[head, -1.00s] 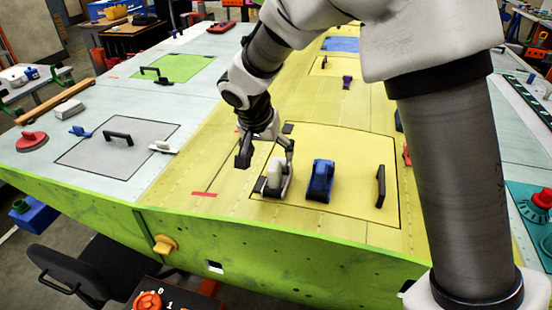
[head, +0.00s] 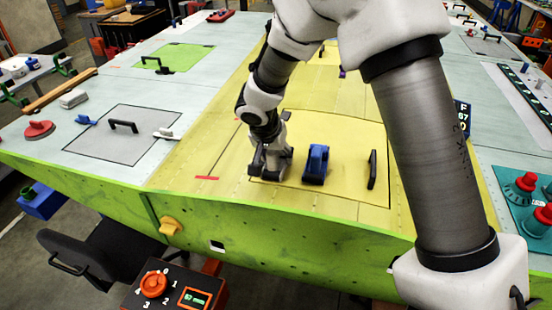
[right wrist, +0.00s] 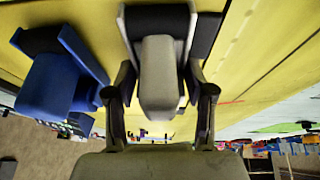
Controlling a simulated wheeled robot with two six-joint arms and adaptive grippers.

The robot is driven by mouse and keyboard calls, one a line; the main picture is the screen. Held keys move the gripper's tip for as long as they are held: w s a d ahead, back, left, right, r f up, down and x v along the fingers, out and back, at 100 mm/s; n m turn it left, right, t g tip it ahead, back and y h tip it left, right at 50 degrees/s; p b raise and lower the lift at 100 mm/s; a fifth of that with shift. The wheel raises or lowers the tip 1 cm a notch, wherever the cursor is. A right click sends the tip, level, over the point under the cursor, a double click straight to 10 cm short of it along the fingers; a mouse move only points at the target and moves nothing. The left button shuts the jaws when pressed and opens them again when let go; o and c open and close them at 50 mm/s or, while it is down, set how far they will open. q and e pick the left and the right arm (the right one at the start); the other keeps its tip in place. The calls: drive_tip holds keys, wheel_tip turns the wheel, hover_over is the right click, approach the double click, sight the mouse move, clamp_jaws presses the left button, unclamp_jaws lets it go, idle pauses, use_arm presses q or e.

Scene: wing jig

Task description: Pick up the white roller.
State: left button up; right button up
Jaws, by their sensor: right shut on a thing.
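The white roller (right wrist: 160,75) shows in the right wrist view as a pale rounded block in a dark and light grey frame (right wrist: 155,20). It is between the two fingers of my right gripper, which is shut on it. In the head view my right gripper (head: 271,163) is low over the yellow panel and mostly hides the roller. I cannot tell whether the roller is clear of the panel. My left gripper is in neither current view.
A blue roller (head: 316,165) stands close to the right of my right gripper, and a black handle (head: 372,169) stands farther right. The green front edge (head: 290,225) of the wing is near. A red strip (head: 206,178) lies to the left on yellow.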

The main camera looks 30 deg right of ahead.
drive_tip(key=shift+f, duration=0.15)
drive_tip(key=shift+w+d+r, duration=0.1)
drive_tip(key=shift+w+r, duration=0.1)
drive_tip(key=shift+r, duration=0.45)
wheel_tip(320, 180, up, 27)
drive_tip(key=b, duration=0.4)
drive_tip(key=shift+s+f, duration=0.1)
drive_tip(key=shift+o, duration=1.4)
